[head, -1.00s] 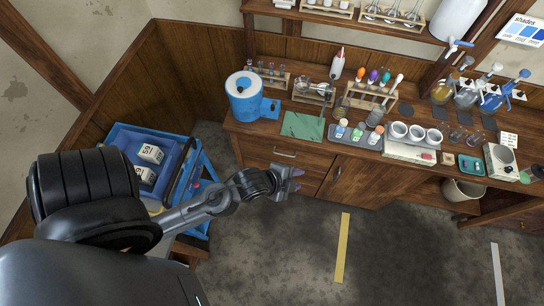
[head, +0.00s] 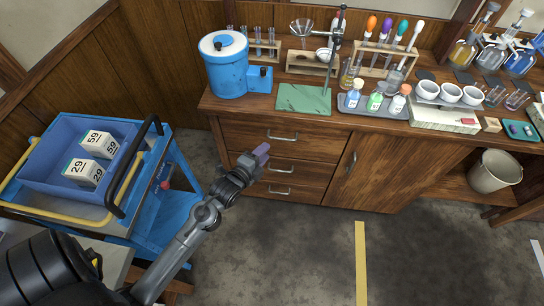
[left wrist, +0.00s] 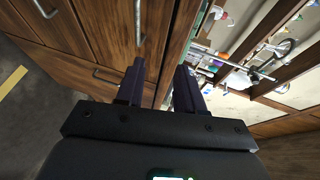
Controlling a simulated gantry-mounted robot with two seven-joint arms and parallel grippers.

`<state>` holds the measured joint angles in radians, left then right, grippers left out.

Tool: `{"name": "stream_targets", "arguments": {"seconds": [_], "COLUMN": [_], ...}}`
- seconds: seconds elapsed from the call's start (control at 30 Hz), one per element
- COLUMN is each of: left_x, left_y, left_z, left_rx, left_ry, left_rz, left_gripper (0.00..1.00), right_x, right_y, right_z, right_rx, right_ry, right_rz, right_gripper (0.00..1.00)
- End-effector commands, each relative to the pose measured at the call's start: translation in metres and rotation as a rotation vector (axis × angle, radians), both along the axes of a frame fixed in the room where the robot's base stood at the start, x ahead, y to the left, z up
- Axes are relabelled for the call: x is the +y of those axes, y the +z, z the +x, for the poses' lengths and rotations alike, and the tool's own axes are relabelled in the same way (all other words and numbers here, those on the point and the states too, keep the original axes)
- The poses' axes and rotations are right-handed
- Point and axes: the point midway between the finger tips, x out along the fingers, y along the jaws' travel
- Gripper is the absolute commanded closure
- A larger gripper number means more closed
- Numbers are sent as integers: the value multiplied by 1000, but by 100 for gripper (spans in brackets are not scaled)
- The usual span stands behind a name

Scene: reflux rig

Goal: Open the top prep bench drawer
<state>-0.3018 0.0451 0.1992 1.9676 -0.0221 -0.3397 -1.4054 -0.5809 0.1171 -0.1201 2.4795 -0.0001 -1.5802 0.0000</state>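The wooden prep bench (head: 330,135) has a stack of three drawers at its left. The top drawer (head: 240,131) has a metal bar handle (head: 282,138) and looks closed. My left gripper (head: 259,153) is in front of the drawers, near the left part of the top drawer and left of its handle. In the left wrist view its two dark fingers (left wrist: 161,82) are apart with nothing between them. A bar handle, apparently the top drawer's (left wrist: 138,22), lies beyond the fingertips and is not touched. My right gripper is not in view.
Two lower drawers with handles (head: 280,169) and a cabinet door (head: 375,170) also look closed. A blue cart (head: 165,215) with a bin of marked boxes stands left. A blue jug (head: 228,70) and glassware crowd the bench top. The floor before the bench is clear.

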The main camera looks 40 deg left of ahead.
Motion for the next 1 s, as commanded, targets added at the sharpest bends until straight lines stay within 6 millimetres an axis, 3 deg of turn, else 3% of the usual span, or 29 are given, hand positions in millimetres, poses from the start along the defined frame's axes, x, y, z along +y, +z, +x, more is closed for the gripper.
{"name": "stream_targets", "arguments": {"seconds": [0.03, 0.23, 0.57, 1.0], "left_x": [3, 9, 10, 22], "left_y": [-28, -52, -61, -73], "left_z": [4, 14, 28, 92], "left_rx": [-8, -38, -55, -55], "left_ry": [7, 20, 21, 21], "left_rz": [-2, -5, -7, -8], "left_gripper": [63, 63, 63, 63], "right_x": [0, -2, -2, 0], "right_y": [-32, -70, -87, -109], "right_z": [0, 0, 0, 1], "right_rx": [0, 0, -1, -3], "right_ry": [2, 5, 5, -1], "right_rz": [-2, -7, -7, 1], "right_gripper": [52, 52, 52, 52]}}
